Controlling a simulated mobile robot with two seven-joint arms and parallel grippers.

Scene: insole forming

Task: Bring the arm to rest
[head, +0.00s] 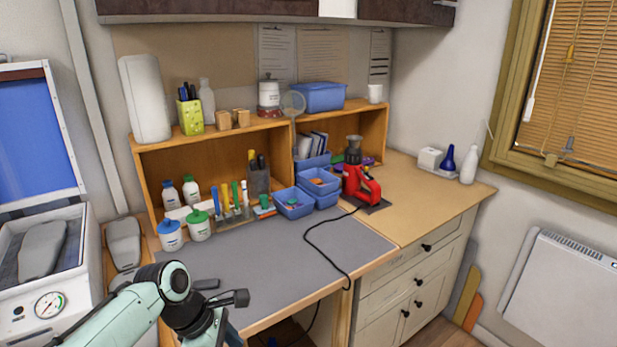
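My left arm (120,318) comes in at the bottom left, with pale green links and a black wrist. My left gripper (222,330) is at the bottom edge of the head view, over the front left of the grey work mat (280,258). My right arm and gripper are not in view.
The forming machine (40,290) with a gauge and grey insoles stands at the left. Bottles (198,226), blue bins (292,203) and a red heat tool (362,188) stand at the back. A black cable (325,250) crosses the mat. The mat's middle is otherwise clear.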

